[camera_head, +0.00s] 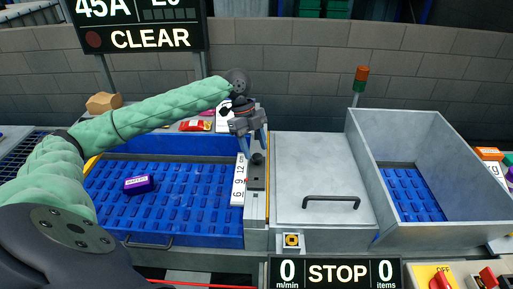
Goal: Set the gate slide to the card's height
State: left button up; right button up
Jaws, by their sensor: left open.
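The gate slide (256,175) is a dark upright bar with a round black knob, mounted on the pale post between the blue tray and the grey lid. A white scale (238,184) beside it reads 6, 9, 12, with a small red mark near its right edge. My left gripper (254,146) points down over the slide, open, with its blue fingers either side of the knob's upper end. I cannot tell whether they touch it. A white card (225,118) stands behind, partly hidden by my gripper; its writing is unreadable. My right gripper is out of view.
A purple packet (138,185) lies in the blue perforated tray (190,220). A grey lid (318,176) with a black handle and a grey open bin (465,190) are to the right. A STOP display (335,273) is in front. Small packets lie behind the tray.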

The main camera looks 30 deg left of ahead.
pick_arm(q)
jog(key=shift+x, duration=0.8)
jog(key=shift+s+d+f, duration=0.1)
jog(key=shift+s, duration=0.05)
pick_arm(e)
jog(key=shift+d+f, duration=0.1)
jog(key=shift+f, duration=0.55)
